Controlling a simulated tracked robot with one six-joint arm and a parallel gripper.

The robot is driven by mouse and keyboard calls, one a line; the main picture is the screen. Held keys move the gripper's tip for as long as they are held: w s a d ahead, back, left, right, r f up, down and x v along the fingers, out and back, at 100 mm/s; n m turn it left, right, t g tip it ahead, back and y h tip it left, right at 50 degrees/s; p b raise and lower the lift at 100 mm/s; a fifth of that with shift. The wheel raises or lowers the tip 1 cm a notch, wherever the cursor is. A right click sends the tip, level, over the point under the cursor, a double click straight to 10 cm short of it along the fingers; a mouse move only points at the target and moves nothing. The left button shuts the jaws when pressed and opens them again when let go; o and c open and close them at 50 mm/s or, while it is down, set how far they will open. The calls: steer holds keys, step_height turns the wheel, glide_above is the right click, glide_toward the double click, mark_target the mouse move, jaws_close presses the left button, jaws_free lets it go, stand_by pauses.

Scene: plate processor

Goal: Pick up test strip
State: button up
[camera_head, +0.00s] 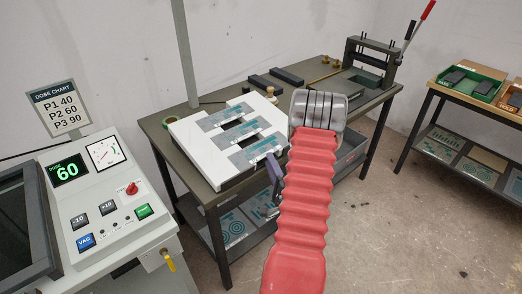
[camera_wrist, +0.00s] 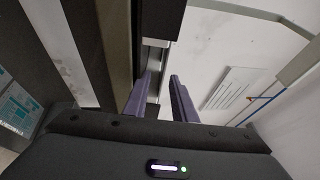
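I cannot single out the test strip with certainty. In the head view, grey strips with teal patterns (camera_head: 264,146) lie on a white slotted board (camera_head: 190,137) on the dark workbench. My gripper (camera_head: 275,172) is low at the front edge of this bench, beside the board, largely hidden by my red arm sleeve. In the wrist view its two purple fingers (camera_wrist: 160,98) stand apart. A pale grey and dark edge (camera_wrist: 154,58) shows beyond and between them; I cannot tell what it belongs to. Nothing is visibly held.
A dose machine (camera_head: 100,200) showing 60 stands at left, with a dose chart sign (camera_head: 58,108). A roller press (camera_head: 372,62) with a red-tipped lever is at the bench's back right. A side table (camera_head: 470,100) holds bins. Floor is clear between tables.

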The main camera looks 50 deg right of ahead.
mark_target(266, 148)
steer(key=shift+x, duration=1.1)
steer(key=shift+w, duration=0.1)
steer(key=shift+r+x, duration=0.2)
steer(key=shift+x, duration=2.35)
steer(key=shift+d, duration=0.15)
steer(key=shift+c, duration=0.4)
jaws_close()
